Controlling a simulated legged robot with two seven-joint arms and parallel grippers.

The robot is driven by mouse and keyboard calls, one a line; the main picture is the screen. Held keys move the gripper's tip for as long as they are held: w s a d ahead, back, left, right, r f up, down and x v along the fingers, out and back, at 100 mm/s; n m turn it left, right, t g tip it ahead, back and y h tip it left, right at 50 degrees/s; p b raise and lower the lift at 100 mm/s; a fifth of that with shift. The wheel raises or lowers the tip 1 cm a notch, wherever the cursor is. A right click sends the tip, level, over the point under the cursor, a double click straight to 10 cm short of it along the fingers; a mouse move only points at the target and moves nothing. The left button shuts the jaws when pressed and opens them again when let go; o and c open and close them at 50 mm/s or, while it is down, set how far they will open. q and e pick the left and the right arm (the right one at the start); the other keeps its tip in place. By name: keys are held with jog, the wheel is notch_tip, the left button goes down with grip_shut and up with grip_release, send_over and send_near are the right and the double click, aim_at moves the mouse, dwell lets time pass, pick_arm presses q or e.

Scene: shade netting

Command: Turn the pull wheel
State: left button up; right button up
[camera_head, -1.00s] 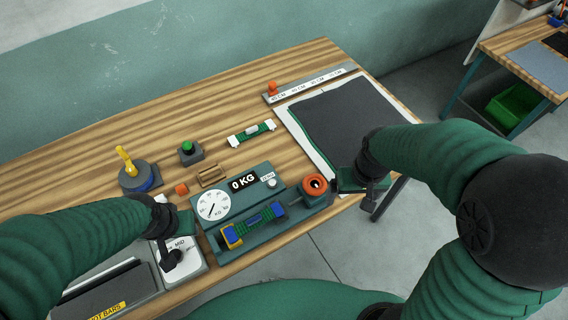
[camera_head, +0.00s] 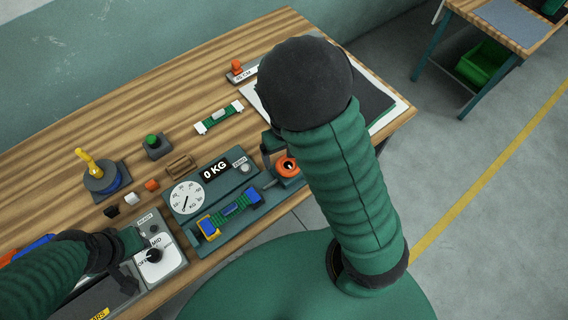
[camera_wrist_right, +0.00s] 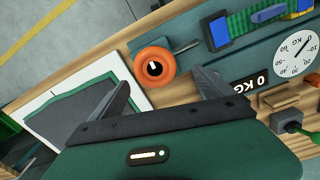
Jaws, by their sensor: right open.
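The pull wheel (camera_head: 288,167) is an orange ring with a dark centre and a white mark, at the right end of the teal gauge bench. In the right wrist view the wheel (camera_wrist_right: 155,67) lies just beyond my right gripper (camera_wrist_right: 160,88), whose two fingers are apart and empty. In the head view my right gripper (camera_head: 271,146) is by the wheel, partly hidden by my arm. The dial (camera_head: 186,197) and the "0 KG" display (camera_head: 215,169) sit left of the wheel.
A green strap with blue and yellow ends (camera_head: 230,213) lies along the gauge bench. Dark netting on a white sheet (camera_head: 372,103) is partly behind my right arm.

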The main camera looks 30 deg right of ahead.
aim_at(287, 163)
jog(key=f, duration=0.3)
jog(key=d+f, duration=0.1)
jog(key=f, duration=0.2)
jog(key=shift+s+d+b, duration=0.1)
jog(key=shift+d+b, duration=0.1)
jog(key=shift+b, duration=0.15)
jog(key=shift+a+r, duration=0.1)
jog(key=shift+a, duration=0.45)
jog(key=c, duration=0.5)
jog(key=shift+d, duration=0.35)
jog(key=c, duration=0.7)
jog(key=shift+c, duration=0.8)
jog(key=shift+a, duration=0.1)
